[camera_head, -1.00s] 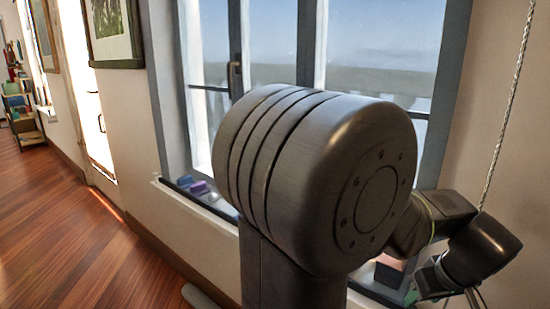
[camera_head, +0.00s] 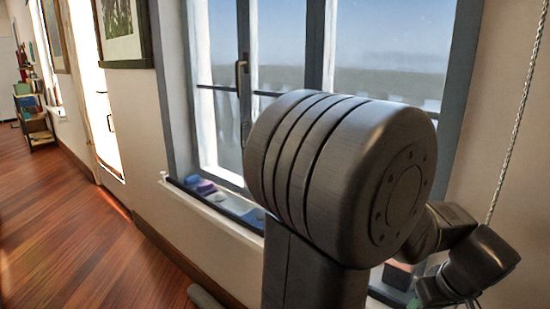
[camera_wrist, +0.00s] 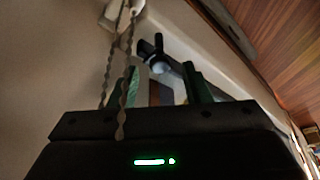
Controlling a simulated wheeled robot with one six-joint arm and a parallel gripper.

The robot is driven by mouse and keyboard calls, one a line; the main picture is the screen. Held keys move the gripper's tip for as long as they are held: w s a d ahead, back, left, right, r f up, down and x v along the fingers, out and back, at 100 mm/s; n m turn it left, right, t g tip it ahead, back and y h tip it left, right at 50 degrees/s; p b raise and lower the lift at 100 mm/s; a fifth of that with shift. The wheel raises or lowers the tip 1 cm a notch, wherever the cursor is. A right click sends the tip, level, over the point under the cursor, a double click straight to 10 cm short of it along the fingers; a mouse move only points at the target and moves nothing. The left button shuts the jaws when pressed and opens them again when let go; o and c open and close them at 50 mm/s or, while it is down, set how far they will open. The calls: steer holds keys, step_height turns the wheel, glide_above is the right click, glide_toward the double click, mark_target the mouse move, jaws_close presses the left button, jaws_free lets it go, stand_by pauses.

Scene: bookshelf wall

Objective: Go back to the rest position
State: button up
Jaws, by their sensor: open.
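My gripper shows in the wrist view (camera_wrist: 167,88) as two greenish fingers standing apart above its dark body. No held object can be made out between them; a brownish patch shows there, too blurred to name. In the head view my dark arm is folded in front of the window (camera_head: 285,45), with its large round joint covering the window's lower middle. The wrist end hangs at the lower right, and the fingers are mostly hidden or out of frame there.
A twisted cord (camera_head: 517,120) hangs close to the wrist. The window sill (camera_head: 215,210) holds small blue and purple items (camera_head: 202,186). A framed picture (camera_head: 122,30) hangs on the left wall. A small bookshelf (camera_head: 35,118) stands far left. The wooden floor (camera_head: 90,240) at left is clear.

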steer(key=p+v, duration=0.4)
steer(key=v, duration=0.9)
steer(key=b+x, duration=0.5)
steer(key=x, duration=1)
steer(key=shift+s, duration=0.15)
steer(key=shift+r+m, duration=0.3)
steer(key=shift+r, duration=0.05)
steer(key=m+h, duration=0.1)
steer(key=m, duration=0.1)
steer(key=shift+a+m+p, duration=0.15)
steer(key=shift+m+p, duration=0.15)
steer(key=a+p+v, duration=0.1)
steer(key=p+v, duration=0.4)
steer(key=v, duration=0.9)
steer(key=a+f+g+b, duration=0.1)
steer(key=a+f+b, duration=0.4)
steer(key=f, duration=0.8)
steer(key=w+a+f+g+b, duration=0.1)
steer(key=a+f+b, duration=0.5)
steer(key=a+f, duration=0.6)
steer(key=shift+w+a+f, duration=0.2)
steer(key=shift+f, duration=0.6)
